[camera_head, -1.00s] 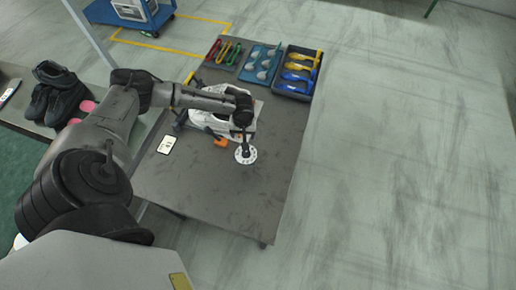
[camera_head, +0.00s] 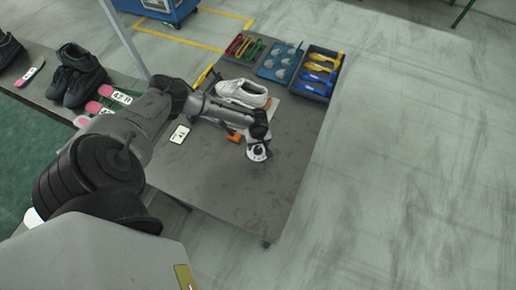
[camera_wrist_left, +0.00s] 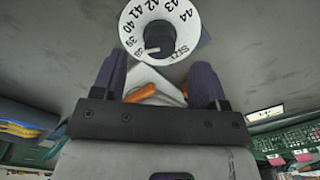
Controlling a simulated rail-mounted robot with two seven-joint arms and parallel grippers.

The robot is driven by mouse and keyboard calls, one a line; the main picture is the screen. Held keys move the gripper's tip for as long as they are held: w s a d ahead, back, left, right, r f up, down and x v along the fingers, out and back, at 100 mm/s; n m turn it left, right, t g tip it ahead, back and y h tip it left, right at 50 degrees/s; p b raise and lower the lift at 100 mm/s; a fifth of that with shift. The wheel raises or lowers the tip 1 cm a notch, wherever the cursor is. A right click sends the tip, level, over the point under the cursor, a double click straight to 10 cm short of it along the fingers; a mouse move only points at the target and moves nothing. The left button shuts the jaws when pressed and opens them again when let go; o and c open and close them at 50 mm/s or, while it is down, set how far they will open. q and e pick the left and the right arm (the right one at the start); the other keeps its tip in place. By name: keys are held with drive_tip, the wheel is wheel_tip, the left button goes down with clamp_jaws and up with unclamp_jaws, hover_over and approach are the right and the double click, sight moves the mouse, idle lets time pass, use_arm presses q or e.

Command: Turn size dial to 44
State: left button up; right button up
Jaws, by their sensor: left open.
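The size dial is a white disc with black numbers and a black knob. In the wrist view, the dial (camera_wrist_left: 163,28) is at the top centre, with "SIZE" and numbers up to 44. A pale mark on the knob (camera_wrist_left: 158,38) points to the lower left, near the low numbers. My left gripper (camera_wrist_left: 160,80) is open, with the knob beyond and between its dark fingertips; no contact shows. In the head view, my left gripper (camera_head: 259,142) is over the dial (camera_head: 258,153) and partly hides it.
A white shoe (camera_head: 243,92) stands on the grey table (camera_head: 225,185) behind my arm, with an orange part (camera_head: 234,138) near the dial. A white label card (camera_head: 180,134) lies left. The table front is clear.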

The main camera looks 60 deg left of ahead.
sight(258, 149)
use_arm(q)
drive_tip(key=shift+f+b, duration=0.35)
drive_tip(key=shift+f, duration=1.7)
drive_tip(key=c, duration=0.9)
